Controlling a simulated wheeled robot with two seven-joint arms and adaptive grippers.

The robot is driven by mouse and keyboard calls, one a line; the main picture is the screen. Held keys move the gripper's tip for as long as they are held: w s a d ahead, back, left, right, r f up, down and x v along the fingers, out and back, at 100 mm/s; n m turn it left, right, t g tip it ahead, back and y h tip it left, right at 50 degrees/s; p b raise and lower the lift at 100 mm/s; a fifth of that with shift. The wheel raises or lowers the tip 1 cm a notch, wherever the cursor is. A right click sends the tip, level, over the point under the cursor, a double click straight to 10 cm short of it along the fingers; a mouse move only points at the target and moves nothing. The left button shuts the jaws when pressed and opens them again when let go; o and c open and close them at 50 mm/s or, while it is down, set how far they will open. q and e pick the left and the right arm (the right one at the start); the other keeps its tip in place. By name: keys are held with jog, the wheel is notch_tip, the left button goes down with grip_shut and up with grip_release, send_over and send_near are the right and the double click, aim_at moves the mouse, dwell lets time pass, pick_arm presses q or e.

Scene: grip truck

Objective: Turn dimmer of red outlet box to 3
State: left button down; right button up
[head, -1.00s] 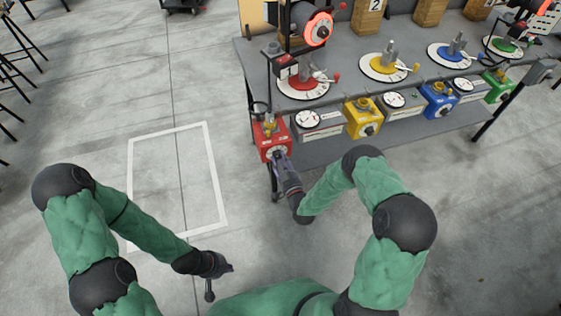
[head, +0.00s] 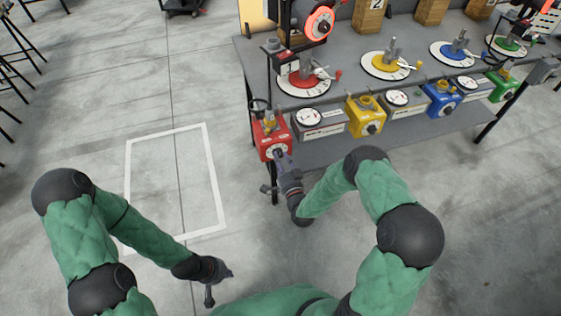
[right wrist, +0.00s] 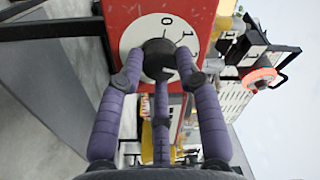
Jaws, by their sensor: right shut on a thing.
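The red outlet box (head: 264,129) is at the near left end of the workbench and fills the top of the right wrist view (right wrist: 118,12). Its white dial (right wrist: 137,33) shows 0, 1 and part of a further number. The black dimmer knob (right wrist: 160,50) is at the dial's centre; its pointer mark cannot be made out. My right gripper (right wrist: 158,72) has its purple fingers closed around the knob; it also shows in the head view (head: 282,160). My left gripper (head: 219,285) hangs over the floor, away from the box, fingers apart and empty.
The grey workbench (head: 345,47) holds red, yellow, blue and green dial stations. Yellow (head: 365,117), blue (head: 440,99) and green boxes line its near side. A white-outlined rectangle (head: 208,170) marks clear floor to the left.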

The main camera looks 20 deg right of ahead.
jog(key=shift+m+h+b, duration=0.3)
jog(key=shift+m+b, duration=0.15)
jog(key=shift+m, duration=1.55)
jog(key=shift+d, duration=0.1)
jog(key=shift+r, duration=0.1)
jog(key=o, duration=1.2)
jog(key=shift+c, duration=0.2)
jog(key=s, duration=1.2)
jog(key=shift+d+f, duration=0.2)
jog(key=shift+f, duration=0.2)
